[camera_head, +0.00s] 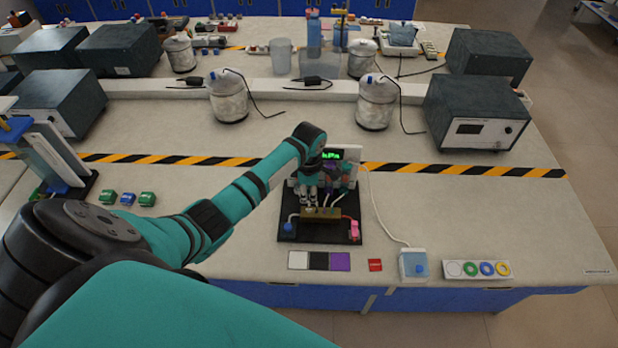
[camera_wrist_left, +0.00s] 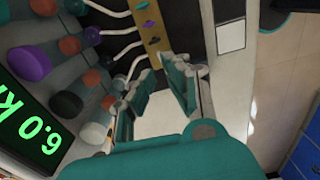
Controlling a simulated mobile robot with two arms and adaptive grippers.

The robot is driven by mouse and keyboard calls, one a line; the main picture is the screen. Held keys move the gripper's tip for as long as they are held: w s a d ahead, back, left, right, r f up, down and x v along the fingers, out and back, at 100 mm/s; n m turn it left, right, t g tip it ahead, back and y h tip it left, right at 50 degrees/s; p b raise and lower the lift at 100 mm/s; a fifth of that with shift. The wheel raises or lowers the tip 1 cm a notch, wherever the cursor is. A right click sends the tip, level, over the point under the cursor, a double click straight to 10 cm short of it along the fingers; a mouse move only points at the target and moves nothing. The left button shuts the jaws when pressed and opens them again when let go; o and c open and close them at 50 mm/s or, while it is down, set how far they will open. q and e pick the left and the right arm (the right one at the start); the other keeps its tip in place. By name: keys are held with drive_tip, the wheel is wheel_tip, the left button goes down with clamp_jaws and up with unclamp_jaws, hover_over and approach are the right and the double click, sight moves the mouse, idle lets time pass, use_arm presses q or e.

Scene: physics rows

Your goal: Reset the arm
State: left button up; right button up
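My left arm reaches from the lower left to the bench in the head view. Its gripper (camera_head: 309,194) is over a black-based apparatus (camera_head: 318,230), in front of its green-lit display (camera_head: 331,154). In the left wrist view the two teal fingers (camera_wrist_left: 152,105) stand apart with a gap between them and nothing visible held. Whether the fingers touch the apparatus cannot be told. My right gripper is not in view.
A blue-topped box (camera_head: 413,264) with a white cable and a tray of coloured rings (camera_head: 476,269) lie at the front right. Coloured cards (camera_head: 319,261) lie in front of the apparatus. Grey instruments (camera_head: 475,110) and covered pots (camera_head: 376,101) stand behind the striped tape.

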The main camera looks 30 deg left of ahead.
use_arm(q)
drive_tip(key=shift+r, duration=0.55)
